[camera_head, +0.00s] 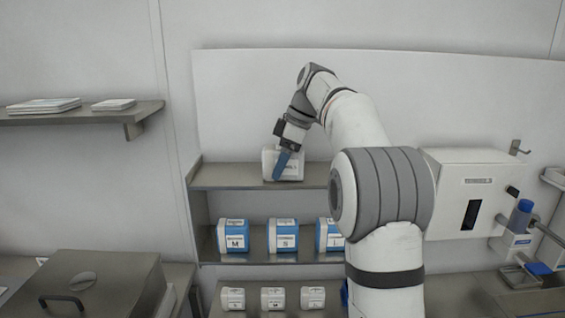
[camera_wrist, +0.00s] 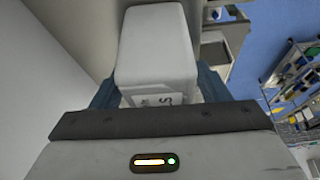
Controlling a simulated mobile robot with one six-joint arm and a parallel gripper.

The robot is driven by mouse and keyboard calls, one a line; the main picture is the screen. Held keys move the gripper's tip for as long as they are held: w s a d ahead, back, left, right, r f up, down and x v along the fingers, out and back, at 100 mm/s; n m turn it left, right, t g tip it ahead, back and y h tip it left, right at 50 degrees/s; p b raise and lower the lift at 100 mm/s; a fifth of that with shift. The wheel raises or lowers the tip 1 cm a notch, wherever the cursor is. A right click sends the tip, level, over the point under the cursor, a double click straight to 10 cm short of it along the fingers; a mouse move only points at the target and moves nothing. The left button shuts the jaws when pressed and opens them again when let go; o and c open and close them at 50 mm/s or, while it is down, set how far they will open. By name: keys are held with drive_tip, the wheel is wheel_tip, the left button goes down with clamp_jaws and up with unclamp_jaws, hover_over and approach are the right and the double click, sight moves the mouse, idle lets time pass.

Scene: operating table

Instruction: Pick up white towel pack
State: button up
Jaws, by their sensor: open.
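A white towel pack (camera_head: 292,170) stands on the top shelf of the rack in the head view. The wrist view shows a white pack (camera_wrist: 157,50) with a dark letter label right in front of my gripper. My gripper (camera_head: 284,163) is at the front of the pack, with a blue finger across its face. In the wrist view, blue-grey fingers of my gripper (camera_wrist: 157,90) show on both sides of the pack's near end. The jaws are open; whether a finger touches the pack, I cannot tell.
The steel top shelf (camera_head: 230,176) is clear left of the pack. Blue-and-white packs (camera_head: 283,236) stand on the shelf below, and small white packs (camera_head: 272,298) lower still. A white dispenser box (camera_head: 470,195) is on the wall at right.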

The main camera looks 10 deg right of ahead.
drive_tip(key=shift+c, duration=0.2)
drive_tip(key=c, duration=1.1)
drive_tip(key=shift+r, duration=0.1)
